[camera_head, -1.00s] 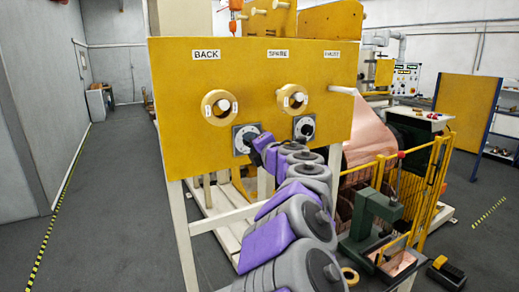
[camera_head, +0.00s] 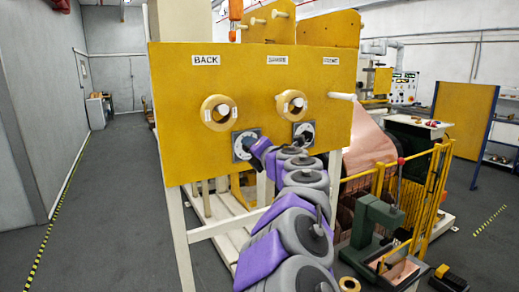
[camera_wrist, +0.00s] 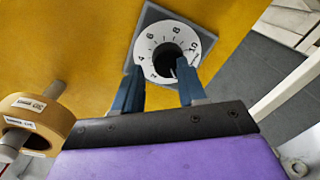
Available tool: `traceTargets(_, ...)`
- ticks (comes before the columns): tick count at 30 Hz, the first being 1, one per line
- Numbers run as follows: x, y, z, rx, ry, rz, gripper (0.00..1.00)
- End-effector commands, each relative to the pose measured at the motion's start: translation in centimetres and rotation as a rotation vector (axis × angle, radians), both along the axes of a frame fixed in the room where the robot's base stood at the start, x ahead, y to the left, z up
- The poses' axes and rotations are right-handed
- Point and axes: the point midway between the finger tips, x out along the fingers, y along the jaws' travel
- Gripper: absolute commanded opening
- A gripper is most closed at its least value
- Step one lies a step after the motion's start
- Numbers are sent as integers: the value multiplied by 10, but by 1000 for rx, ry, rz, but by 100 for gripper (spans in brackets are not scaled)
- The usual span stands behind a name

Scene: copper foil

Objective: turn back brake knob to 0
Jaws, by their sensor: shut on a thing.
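The back brake knob (camera_wrist: 166,58) is a dark round knob on a white dial with numbers up to 10, on a grey square plate. In the head view its dial (camera_head: 240,146) sits low on the yellow panel, under the BACK label. My gripper (camera_wrist: 160,68) has its two blue fingers on either side of the knob and is shut on it. In the head view my gripper (camera_head: 256,147) reaches the dial from the right and hides part of it. I cannot tell where the knob's pointer stands.
The yellow panel (camera_head: 170,110) carries a tape roll (camera_head: 205,113) above the back dial and a second roll (camera_head: 281,103) to the right. A second dial (camera_head: 304,130) is right of my gripper. A yellow fence (camera_head: 437,180) and green machine (camera_head: 372,220) stand at right. Floor at left is clear.

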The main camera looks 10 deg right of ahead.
Motion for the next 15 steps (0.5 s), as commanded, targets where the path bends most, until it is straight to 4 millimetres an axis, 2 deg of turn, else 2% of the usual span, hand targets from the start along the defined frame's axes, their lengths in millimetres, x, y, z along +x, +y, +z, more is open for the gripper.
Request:
traceTargets(1,1,2,4,5,-8,1,36)
traceTargets(10,3,-3,-2,6,1,-2,65)
traceTargets(15,4,-6,-6,6,7,-4,66)
